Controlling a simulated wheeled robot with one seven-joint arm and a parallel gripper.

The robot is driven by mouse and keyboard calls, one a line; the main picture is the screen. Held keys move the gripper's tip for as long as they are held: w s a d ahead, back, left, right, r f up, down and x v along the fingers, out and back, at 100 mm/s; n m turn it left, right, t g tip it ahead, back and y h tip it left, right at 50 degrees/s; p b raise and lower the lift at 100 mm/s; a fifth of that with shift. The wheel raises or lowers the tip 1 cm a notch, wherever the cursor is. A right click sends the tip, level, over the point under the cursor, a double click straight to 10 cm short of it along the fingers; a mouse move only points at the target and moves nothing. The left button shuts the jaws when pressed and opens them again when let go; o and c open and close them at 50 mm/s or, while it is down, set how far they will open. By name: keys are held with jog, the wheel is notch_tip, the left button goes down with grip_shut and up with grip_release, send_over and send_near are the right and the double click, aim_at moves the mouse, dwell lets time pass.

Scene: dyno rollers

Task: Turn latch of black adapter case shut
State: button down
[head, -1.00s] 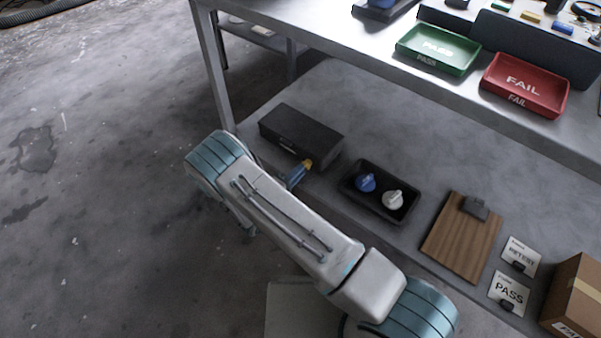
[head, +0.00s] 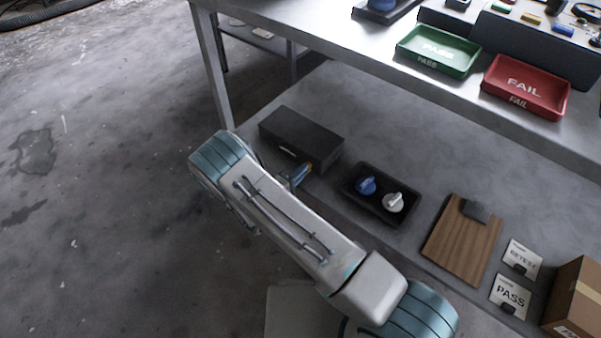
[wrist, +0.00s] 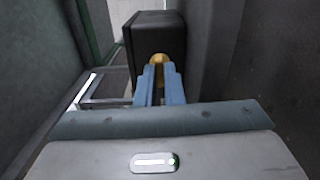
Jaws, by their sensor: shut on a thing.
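The black adapter case (head: 300,137) lies on the lower shelf at its left end, lid down. Its yellow latch (wrist: 159,58) shows on the case's near end in the wrist view, where the black case (wrist: 157,35) fills the upper middle. My gripper (wrist: 159,72) has its blue fingers shut on the latch, and they hide part of it. Whether the latch is fully turned cannot be told.
A black tray (head: 349,198) with a blue and a white knob stands right of the case. Further right are a clipboard (head: 449,247), small cards and a cardboard box (head: 573,300). The upper bench, with green (head: 440,64) and red (head: 518,103) trays, overhangs the shelf.

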jog(key=n+p, duration=0.1)
jog(key=n, duration=0.3)
jog(key=shift+n, duration=0.3)
jog(key=n+p, duration=0.1)
jog(key=n, duration=0.3)
jog(key=n+p, duration=0.1)
jog(key=n, duration=0.4)
jog(key=shift+n+p, duration=0.45)
jog(key=shift+n, duration=1.35)
jog(key=c, duration=1.8)
grip_release()
